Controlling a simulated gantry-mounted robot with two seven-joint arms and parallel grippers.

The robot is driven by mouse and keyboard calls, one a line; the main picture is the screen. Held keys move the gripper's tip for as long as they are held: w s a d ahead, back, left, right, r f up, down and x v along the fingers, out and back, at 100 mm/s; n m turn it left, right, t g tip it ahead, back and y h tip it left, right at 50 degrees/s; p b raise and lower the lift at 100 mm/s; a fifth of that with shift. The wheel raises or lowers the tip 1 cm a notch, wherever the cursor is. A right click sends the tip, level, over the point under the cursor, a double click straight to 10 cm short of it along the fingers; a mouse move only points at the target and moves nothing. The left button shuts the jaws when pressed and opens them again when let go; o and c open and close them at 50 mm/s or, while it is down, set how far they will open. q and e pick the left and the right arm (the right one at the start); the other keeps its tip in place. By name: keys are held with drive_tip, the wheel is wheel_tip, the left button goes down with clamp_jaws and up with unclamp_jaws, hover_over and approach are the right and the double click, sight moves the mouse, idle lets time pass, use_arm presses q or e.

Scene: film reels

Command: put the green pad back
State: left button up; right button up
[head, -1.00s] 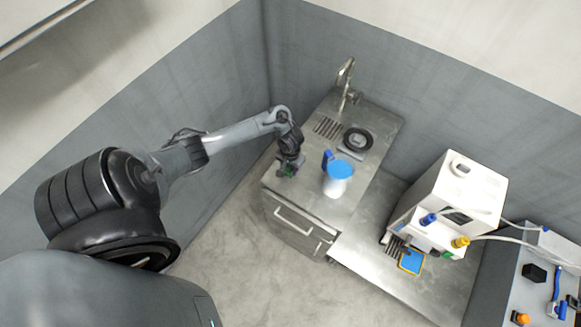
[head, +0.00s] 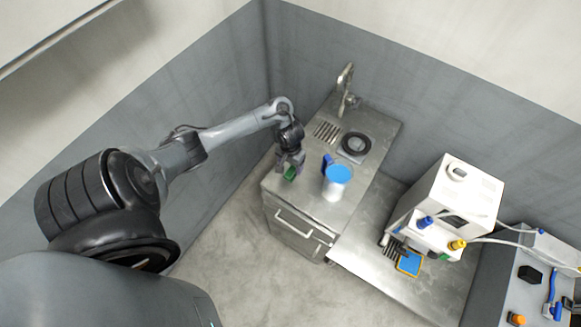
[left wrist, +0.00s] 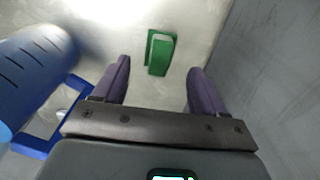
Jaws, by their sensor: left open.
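The green pad (head: 290,174) lies on the steel counter near its front left corner. In the left wrist view the green pad (left wrist: 160,53) shows as a small green block on the metal, just beyond and between the fingertips. My left gripper (head: 286,166) is open and empty just above the pad. Its two purple-grey fingers (left wrist: 158,75) are spread apart, with nothing between them that I can see held. My right gripper is not in view.
A jug with a blue lid (head: 337,175) stands close to the right of my left gripper; its blue side (left wrist: 35,75) fills the left wrist view's left. A black round thing (head: 355,145), a drain grille and a tap (head: 346,85) are behind. A white machine (head: 458,195) stands right.

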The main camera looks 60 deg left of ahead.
sight(291, 171)
use_arm(q)
wheel_tip(291, 171, up, 6)
drive_tip(key=p, duration=0.3)
drive_tip(key=d+m+t, duration=0.4)
drive_tip(key=d+m, duration=0.2)
drive_tip(key=d, duration=1.2)
drive_tip(key=s+d+r+m, duration=0.1)
drive_tip(key=s+d+r, duration=0.1)
drive_tip(key=s+r, duration=0.3)
drive_tip(key=s+d+r, duration=0.3)
drive_tip(key=s+r, duration=0.3)
drive_tip(key=r, duration=0.2)
drive_tip(key=shift+d+m, duration=0.25)
drive_tip(key=shift+m, duration=0.15)
drive_tip(key=shift+r+p, duration=0.15)
drive_tip(key=shift+p, duration=0.2)
wheel_tip(291, 171, up, 11)
drive_tip(key=p, duration=1)
drive_tip(key=shift+p, duration=0.4)
